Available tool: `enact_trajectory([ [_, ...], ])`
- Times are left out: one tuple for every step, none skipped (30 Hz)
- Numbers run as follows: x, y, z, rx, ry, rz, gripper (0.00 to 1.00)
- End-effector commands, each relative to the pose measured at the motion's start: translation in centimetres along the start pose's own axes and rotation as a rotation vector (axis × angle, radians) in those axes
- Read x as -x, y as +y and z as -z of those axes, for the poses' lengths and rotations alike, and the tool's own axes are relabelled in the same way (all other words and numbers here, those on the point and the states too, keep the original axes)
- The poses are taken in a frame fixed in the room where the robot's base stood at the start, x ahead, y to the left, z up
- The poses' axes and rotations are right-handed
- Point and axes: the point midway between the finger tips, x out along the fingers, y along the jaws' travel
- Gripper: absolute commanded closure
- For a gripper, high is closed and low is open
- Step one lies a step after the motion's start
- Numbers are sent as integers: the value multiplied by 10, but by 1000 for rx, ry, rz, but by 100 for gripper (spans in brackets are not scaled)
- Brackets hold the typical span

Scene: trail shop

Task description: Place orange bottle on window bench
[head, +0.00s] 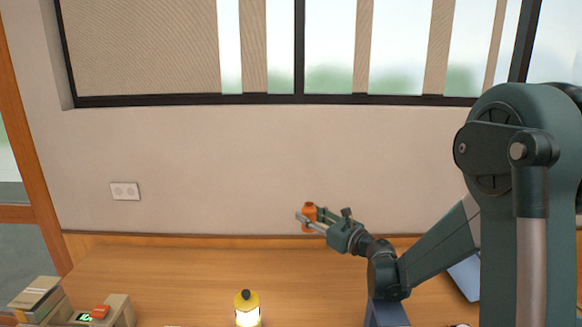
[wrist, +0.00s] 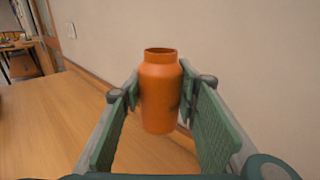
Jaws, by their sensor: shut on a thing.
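The orange bottle (wrist: 160,95) is upright between the two fingers of my gripper (wrist: 160,90), which is shut on it. In the head view the bottle (head: 308,212) shows small at the end of my gripper (head: 312,219), in front of the wall. The wooden bench (head: 180,285) runs along the wall under the window, and its top also shows in the wrist view (wrist: 50,130). The bottle appears to be above the bench top; I cannot tell how large the gap is.
A yellow lantern (head: 247,309) stands on the bench near the front. Boxes (head: 38,298) and a small device with a green display (head: 86,317) sit at the left. A bluish flat thing (head: 465,277) lies at the right, partly behind my arm. The bench's left middle is clear.

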Motion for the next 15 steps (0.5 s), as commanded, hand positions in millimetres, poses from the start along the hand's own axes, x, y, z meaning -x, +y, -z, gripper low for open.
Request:
enact_trajectory([
  [10,-15,1,0,0,35,86],
  [14,-23,1,0,0,53,86],
  [21,-33,1,0,0,79,86],
  [26,-40,2,0,0,97,86],
  [31,-48,2,0,0,117,86],
  [38,-58,2,0,0,141,86],
  [43,-64,2,0,0,159,86],
  [49,-72,2,0,0,178,86],
  [56,-81,2,0,0,202,86],
  [62,-88,3,0,0,220,86],
  [67,-94,3,0,0,237,86],
  [75,-103,3,0,0,260,86],
  [80,-110,3,0,0,279,86],
  [86,-116,4,0,0,295,86],
  [93,-124,4,0,0,318,86],
])
